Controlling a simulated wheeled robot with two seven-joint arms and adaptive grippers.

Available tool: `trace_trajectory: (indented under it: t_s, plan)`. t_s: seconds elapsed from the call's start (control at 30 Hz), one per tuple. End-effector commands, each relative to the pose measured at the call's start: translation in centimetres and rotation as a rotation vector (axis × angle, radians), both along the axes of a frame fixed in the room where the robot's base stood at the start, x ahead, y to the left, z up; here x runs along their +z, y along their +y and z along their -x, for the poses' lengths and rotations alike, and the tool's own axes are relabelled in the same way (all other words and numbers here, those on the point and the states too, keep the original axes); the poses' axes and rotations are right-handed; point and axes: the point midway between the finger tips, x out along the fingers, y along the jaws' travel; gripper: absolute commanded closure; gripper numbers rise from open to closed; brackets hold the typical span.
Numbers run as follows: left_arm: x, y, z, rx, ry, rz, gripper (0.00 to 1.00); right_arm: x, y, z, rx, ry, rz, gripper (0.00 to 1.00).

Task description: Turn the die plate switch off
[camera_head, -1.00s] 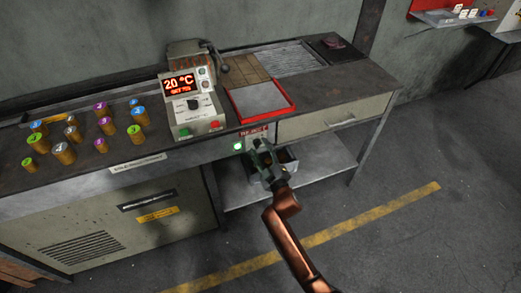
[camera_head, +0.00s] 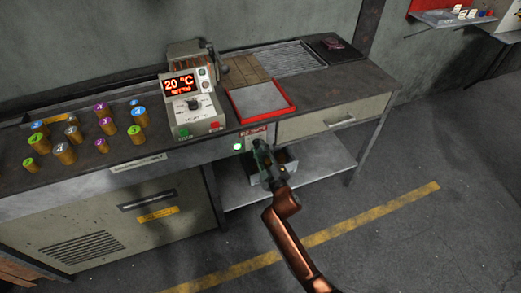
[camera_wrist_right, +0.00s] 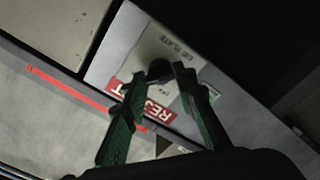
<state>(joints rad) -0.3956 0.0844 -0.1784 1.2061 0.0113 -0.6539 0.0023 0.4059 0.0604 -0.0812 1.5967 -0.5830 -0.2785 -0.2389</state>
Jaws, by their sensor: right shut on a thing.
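The die plate switch is a small dark knob (camera_wrist_right: 159,69) on a pale panel (camera_wrist_right: 165,43) marked "DIE PLATE", seen in the right wrist view. The panel sits on the bench's front face, and a lit green lamp (camera_head: 237,147) shows there in the head view. My right gripper (camera_head: 259,145) reaches this panel from the front. In the right wrist view its two green fingers (camera_wrist_right: 158,75) are shut on the knob, one on each side. The fingers hide part of the knob, so its turned position is unclear. My left gripper is not in view.
A red "REJECT" label (camera_wrist_right: 143,107) is close beside the fingers. Above on the bench is a red-rimmed tray (camera_head: 290,108). A control box (camera_head: 195,118) reads 20 °C, with several coloured-top cylinders left of it. A grey bin (camera_head: 286,160) stands below. The floor in front is clear.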

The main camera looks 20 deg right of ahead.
Motion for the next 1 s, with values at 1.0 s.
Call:
trace_trajectory:
  t_s: [1.0]
  plan:
    - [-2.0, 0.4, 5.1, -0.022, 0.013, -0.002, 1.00, -0.1, 0.0, 0.0, 0.001, -0.030, 0.929, 0.99]
